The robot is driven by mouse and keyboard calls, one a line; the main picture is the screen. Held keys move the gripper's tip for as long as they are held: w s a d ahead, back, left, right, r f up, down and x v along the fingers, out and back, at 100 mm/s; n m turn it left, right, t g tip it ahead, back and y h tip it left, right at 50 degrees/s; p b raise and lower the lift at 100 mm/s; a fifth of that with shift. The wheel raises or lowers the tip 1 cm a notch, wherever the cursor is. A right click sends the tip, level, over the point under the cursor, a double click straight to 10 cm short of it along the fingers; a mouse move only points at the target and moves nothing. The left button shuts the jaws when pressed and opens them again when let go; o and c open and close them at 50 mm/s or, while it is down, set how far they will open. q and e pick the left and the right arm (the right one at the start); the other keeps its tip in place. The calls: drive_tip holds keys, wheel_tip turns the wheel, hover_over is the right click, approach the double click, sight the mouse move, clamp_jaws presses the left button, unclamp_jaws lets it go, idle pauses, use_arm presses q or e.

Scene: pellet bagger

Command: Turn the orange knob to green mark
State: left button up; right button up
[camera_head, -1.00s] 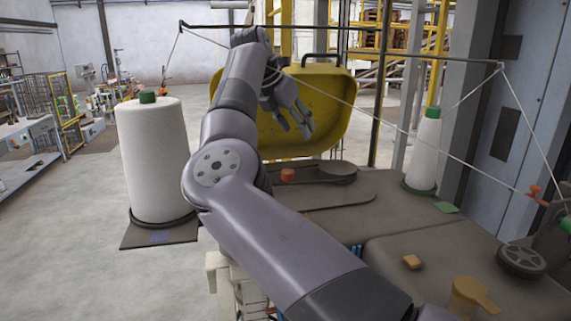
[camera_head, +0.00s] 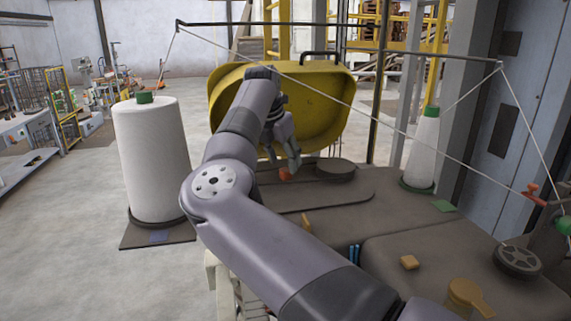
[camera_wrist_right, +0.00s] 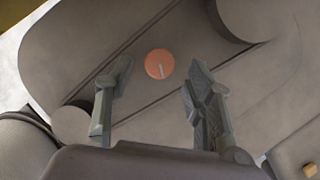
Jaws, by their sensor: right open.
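The orange knob (camera_head: 286,174) is a small round cap on the dark grey machine top, in front of the yellow hopper. In the right wrist view the knob (camera_wrist_right: 159,64) shows from above, with a pale pointer line from its middle toward its lower edge. My right gripper (camera_head: 283,160) is open and points down just above the knob. In the wrist view its two fingers lie to either side of the knob, with gaps between. I cannot tell their exact height over it. I cannot make out a green mark beside the knob. My left gripper is not in view.
The yellow hopper (camera_head: 325,105) stands behind the knob, and a flat round disc (camera_head: 335,168) lies to its right. A large white spool (camera_head: 152,165) stands at left, a white cone (camera_head: 422,150) at right. A thread crosses above the machine top.

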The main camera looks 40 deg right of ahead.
sight(286, 169)
drive_tip(key=shift+p+x, duration=0.3)
drive_tip(key=shift+x, duration=1.45)
drive_tip(key=shift+c, duration=0.6)
drive_tip(key=c, duration=1)
drive_tip(key=shift+c, duration=0.2)
